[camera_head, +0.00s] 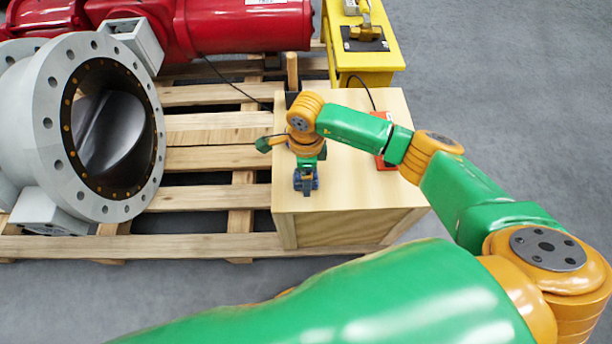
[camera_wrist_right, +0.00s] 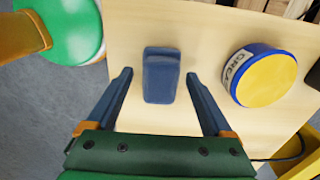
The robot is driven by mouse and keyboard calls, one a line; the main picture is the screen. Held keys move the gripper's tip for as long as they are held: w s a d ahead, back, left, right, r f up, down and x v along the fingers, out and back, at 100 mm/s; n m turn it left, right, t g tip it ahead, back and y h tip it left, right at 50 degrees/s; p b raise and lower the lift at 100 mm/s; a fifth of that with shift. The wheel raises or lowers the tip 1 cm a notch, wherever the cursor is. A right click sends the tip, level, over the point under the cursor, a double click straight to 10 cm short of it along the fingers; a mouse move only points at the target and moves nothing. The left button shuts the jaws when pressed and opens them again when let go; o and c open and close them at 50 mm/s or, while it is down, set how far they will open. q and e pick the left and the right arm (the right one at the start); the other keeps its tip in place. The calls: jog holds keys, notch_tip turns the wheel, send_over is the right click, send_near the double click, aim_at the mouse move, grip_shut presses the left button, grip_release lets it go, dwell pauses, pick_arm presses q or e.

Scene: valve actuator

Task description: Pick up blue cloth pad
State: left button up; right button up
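The blue cloth pad (camera_wrist_right: 161,75) lies on the pale wooden box top in the right wrist view. It is a small dark blue rectangular block. My right gripper (camera_wrist_right: 159,78) is open, with one finger on each side of the pad and a gap to both. Nothing is held. In the head view my right gripper (camera_head: 306,184) points down over the left part of the box top. The pad cannot be told apart from the gripper there. My left gripper is in neither view.
A round yellow-topped thing with a blue side (camera_wrist_right: 265,80) stands right of the pad. The wooden box (camera_head: 350,205) also bears a red item (camera_head: 383,135). A large grey valve (camera_head: 58,130) sits on the pallet (camera_head: 205,198) to the left. A yellow stand (camera_head: 372,62) is behind.

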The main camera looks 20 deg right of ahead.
jog(key=c, duration=1.2)
notch_tip(320, 180, up, 4)
jog(key=shift+w+f+p, duration=0.15)
jog(key=shift+f+p, duration=0.05)
jog(key=shift+p, duration=0.2)
jog(key=w+d+r, duration=0.2)
jog(key=d+r, duration=0.1)
jog(key=d, duration=0.1)
jog(key=w+d+r+b, duration=0.1)
jog(key=w+d+r, duration=0.1)
jog(key=d+r, duration=0.1)
jog(key=w+d+r, duration=0.2)
jog(key=d+r, duration=0.1)
jog(key=d, duration=0.2)
jog(key=shift+w+d+r, duration=0.15)
jog(key=shift+w+r, duration=0.05)
jog(key=shift+w, duration=0.05)
